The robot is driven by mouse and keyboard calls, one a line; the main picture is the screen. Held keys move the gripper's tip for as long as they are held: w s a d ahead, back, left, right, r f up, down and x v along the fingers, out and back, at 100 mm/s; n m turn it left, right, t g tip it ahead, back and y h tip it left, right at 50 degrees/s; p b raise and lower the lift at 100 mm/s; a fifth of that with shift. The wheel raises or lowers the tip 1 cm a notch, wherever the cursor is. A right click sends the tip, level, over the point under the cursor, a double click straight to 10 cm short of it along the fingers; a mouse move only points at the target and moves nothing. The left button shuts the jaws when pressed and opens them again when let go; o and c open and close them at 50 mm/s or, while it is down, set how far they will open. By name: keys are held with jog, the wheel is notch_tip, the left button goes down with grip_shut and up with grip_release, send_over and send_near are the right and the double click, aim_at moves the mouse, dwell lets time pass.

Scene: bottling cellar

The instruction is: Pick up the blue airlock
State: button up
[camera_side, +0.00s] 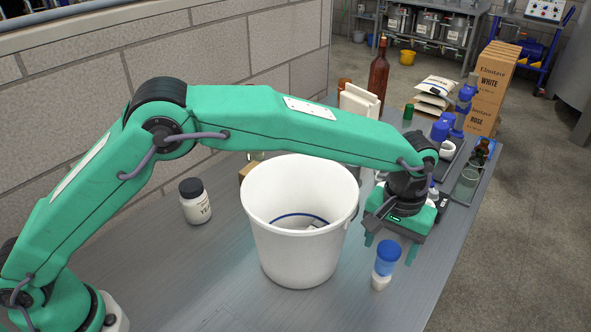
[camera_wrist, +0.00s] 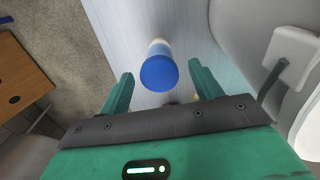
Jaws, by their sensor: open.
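In the wrist view the airlock (camera_wrist: 159,73) shows as a round blue top, centred in the gap and a little beyond the fingertips. My gripper (camera_side: 390,248) points down at the airlock, open and empty. Its two green fingers (camera_wrist: 161,82) are spread to either side of the airlock, with no contact that I can make out. The exact height gap is hard to tell.
A large white bucket (camera_side: 298,266) stands just left of my gripper, with a blue-rimmed item inside. A jar with a black lid (camera_side: 195,207) is farther left. Bottles, blue parts and boxes (camera_side: 493,76) crowd the back right. The table's right edge is close.

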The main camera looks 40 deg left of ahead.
aim_at(384, 268)
jog(key=shift+s+f, duration=0.1)
jog(key=shift+f, duration=1.95)
jog(key=c, duration=1)
